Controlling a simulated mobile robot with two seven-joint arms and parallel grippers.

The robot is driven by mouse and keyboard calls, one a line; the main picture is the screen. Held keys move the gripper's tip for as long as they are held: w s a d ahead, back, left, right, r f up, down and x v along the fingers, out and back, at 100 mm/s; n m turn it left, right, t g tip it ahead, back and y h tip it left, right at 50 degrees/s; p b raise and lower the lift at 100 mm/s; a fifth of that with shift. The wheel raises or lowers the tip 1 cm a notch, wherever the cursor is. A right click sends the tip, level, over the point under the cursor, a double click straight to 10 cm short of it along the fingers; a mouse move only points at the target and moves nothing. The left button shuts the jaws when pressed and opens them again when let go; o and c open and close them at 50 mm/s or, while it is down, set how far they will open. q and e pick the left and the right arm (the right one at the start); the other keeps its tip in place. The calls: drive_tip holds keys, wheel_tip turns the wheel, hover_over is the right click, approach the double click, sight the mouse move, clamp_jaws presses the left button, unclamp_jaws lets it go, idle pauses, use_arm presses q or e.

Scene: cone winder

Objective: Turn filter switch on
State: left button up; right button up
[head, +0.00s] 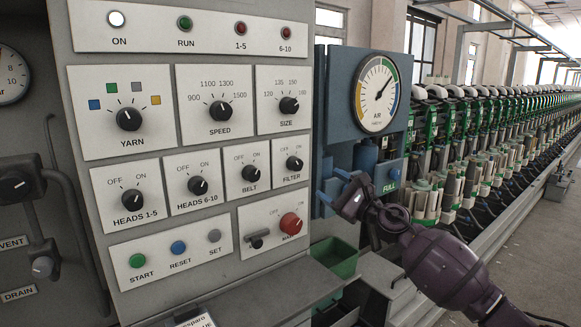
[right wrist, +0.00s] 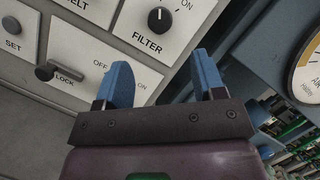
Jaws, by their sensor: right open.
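The filter switch (head: 294,163) is a black round knob on a white plate marked OFF and ON, at the right of the panel's third row. In the right wrist view the filter switch (right wrist: 161,20) shows at the top, its white mark turned away from ON, appearing to point toward OFF. My right gripper (head: 333,187) is open and empty, right of and a little below the knob, apart from it. Its blue fingers (right wrist: 160,65) stand below the knob in the wrist view. My left gripper is not in view.
The belt switch (head: 250,173) sits just left of the filter switch. Below are a red master knob (head: 291,223) and a small lock lever (head: 257,239). A blue unit with an air gauge (head: 377,92) stands right of the panel. A green bin (head: 335,256) lies below.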

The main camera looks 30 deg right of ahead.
sight(298, 165)
drive_tip(key=p+x, duration=0.1)
drive_tip(key=x, duration=0.8)
drive_tip(key=shift+w+r+p, duration=0.2)
drive_tip(key=shift+p, duration=0.15)
drive_tip(key=shift+w+a+r, duration=0.15)
drive_tip(key=shift+w+a, duration=0.15)
drive_tip(key=shift+w, duration=0.35)
drive_tip(key=shift+c, duration=0.7)
drive_tip(key=c, duration=0.8)
